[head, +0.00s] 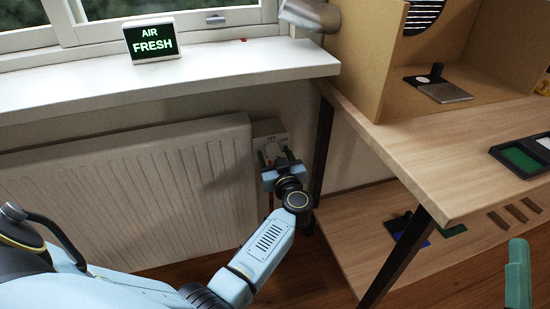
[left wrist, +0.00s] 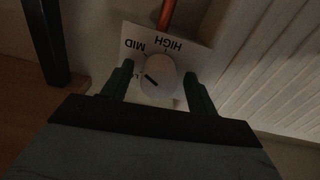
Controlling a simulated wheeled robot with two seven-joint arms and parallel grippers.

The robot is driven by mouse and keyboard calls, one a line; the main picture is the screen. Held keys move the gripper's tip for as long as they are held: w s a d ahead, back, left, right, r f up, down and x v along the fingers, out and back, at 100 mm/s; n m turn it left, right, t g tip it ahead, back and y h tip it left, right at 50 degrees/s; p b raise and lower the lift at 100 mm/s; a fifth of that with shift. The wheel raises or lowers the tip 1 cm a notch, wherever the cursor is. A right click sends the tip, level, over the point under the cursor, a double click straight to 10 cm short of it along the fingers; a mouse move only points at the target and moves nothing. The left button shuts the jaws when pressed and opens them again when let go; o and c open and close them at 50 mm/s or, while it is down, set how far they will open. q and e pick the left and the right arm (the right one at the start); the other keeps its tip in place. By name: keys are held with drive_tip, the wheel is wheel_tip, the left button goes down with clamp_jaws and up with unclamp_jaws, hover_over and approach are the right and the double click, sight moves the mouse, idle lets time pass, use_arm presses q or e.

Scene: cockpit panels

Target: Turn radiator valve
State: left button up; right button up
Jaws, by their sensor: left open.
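The radiator valve (left wrist: 158,78) is a round white knob with a dark pointer mark, in front of a white plate (left wrist: 190,52) with the words MID and HIGH, upside down in the left wrist view. The pointer is toward the partly hidden label beside MID. My left gripper (left wrist: 158,88) is open, with one dark green finger on each side of the knob; I cannot tell whether they touch it.
A white windowsill (head: 150,88) with an AIR FRESH sign (head: 151,38) overhangs the radiator. A wooden table (head: 440,160) with a dark leg (head: 395,260) stands close on the right. A copper-coloured pipe (left wrist: 167,14) runs from the valve plate.

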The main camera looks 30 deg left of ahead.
use_arm(q)
drive_tip(key=shift+c, duration=0.5)
drive_tip(key=c, duration=0.9)
